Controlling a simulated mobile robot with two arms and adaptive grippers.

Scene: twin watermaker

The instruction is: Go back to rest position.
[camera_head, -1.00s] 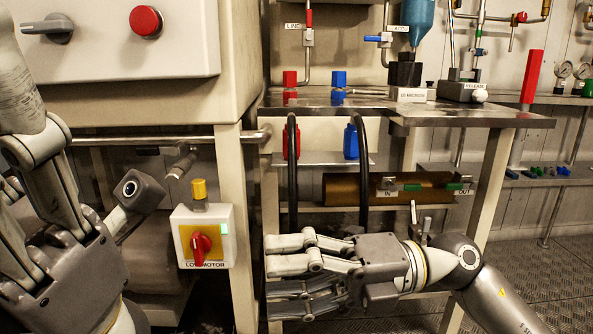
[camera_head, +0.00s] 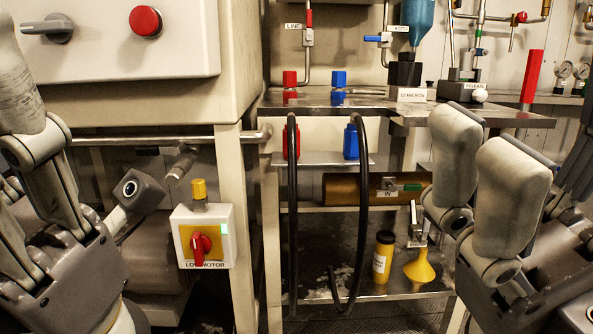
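My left gripper (camera_head: 40,200) is at the left edge, large and close to the camera, in front of the cream cabinet. Its fingers point up and nothing shows between them, but its fingertips are partly out of frame. My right gripper (camera_head: 488,160) is at the right side, also close to the camera, with its thick fingers pointing up. It covers the right part of the metal bench. Two of its fingers stand side by side, with another at the right edge. I see no object held in it.
The cream cabinet (camera_head: 120,95) has a red button and a grey switch. A motor switch box (camera_head: 203,238) stands below. The metal bench (camera_head: 380,107) carries fittings; black hoses (camera_head: 292,230) hang from it. A yellow bottle (camera_head: 382,257) and yellow funnel (camera_head: 419,267) stand on the lower shelf.

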